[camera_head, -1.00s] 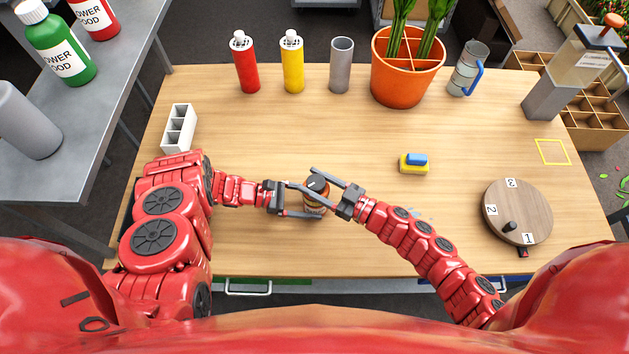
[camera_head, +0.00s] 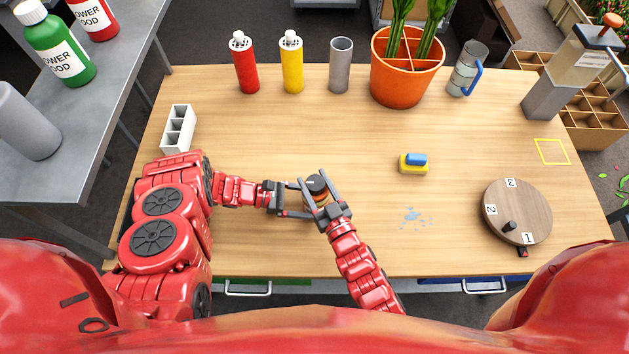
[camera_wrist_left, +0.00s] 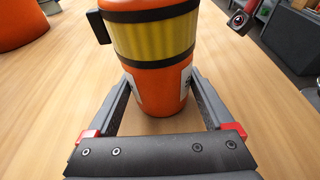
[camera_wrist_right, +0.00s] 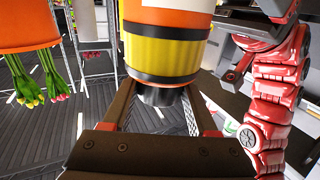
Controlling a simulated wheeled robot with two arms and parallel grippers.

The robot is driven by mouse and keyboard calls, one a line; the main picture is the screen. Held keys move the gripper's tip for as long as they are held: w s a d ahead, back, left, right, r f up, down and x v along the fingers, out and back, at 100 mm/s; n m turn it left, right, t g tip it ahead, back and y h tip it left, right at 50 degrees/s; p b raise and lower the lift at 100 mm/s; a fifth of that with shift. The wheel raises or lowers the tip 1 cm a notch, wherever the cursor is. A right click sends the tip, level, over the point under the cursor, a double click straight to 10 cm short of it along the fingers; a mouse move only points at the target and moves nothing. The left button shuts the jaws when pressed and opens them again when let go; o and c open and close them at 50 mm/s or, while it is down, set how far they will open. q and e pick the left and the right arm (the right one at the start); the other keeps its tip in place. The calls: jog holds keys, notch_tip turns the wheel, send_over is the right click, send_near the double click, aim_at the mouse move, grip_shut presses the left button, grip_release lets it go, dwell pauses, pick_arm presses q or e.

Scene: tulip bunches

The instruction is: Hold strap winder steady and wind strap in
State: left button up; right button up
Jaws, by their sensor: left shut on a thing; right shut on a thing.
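The strap winder (camera_wrist_left: 152,78) is an orange cylinder with a yellow strap band (camera_wrist_left: 155,38) between black rings and a small black block on its side. It stands upright on the table in front of me. My left gripper (camera_head: 304,206) is shut on its lower orange body from the left. My right gripper (camera_head: 314,186) comes from the front and is shut on the black knob (camera_head: 316,183) on top. The right wrist view shows this knob (camera_wrist_right: 160,95) between the fingers. My grippers partly hide the winder in the head view.
A wet patch (camera_head: 412,217) lies right of the winder. A white divided holder (camera_head: 178,128) is at left. Bottles, a grey cup (camera_head: 341,65) and an orange pot (camera_head: 404,85) line the back.

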dwell(0.5)
jog(key=o, duration=1.4)
jog(key=shift+s+d, duration=0.1)
jog(key=v, duration=1.2)
pick_arm(q)
jog(key=o, duration=0.9)
